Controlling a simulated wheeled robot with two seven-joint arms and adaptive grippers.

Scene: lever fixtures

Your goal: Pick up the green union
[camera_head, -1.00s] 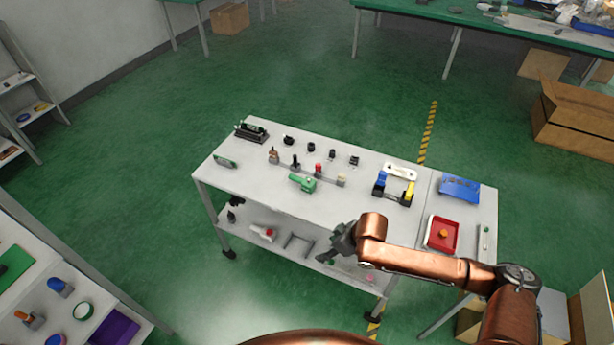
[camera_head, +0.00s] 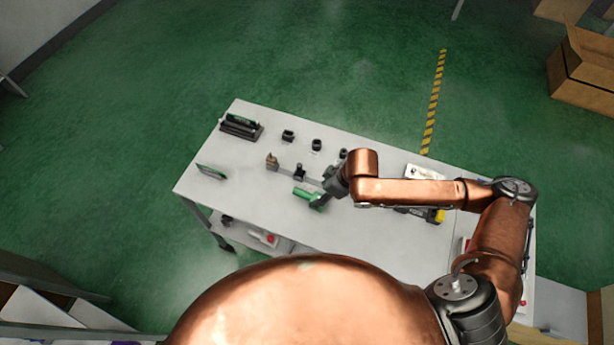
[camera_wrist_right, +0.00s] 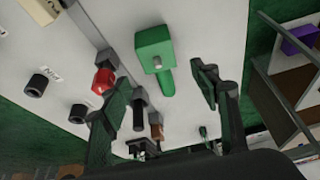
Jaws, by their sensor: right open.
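The green union (camera_head: 305,194) lies on the white table, partly covered by my right gripper in the head view. It has a blocky end and a round stem. In the right wrist view the green union (camera_wrist_right: 155,52) shows its blocky end and stem, lying ahead of and between the fingers. My right gripper (camera_head: 322,199) is open and empty, reaching over the table at the union. In the right wrist view its two fingers (camera_wrist_right: 162,88) stand wide apart. I cannot tell whether either finger touches the union. My left gripper is not in view.
A red-topped fixture (camera_wrist_right: 103,80) and a black lever (camera_wrist_right: 139,110) stand close beside the left finger in the wrist view. Black knobs (camera_head: 316,145) line the table's far side. A black holder (camera_head: 241,127) is at the far left corner.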

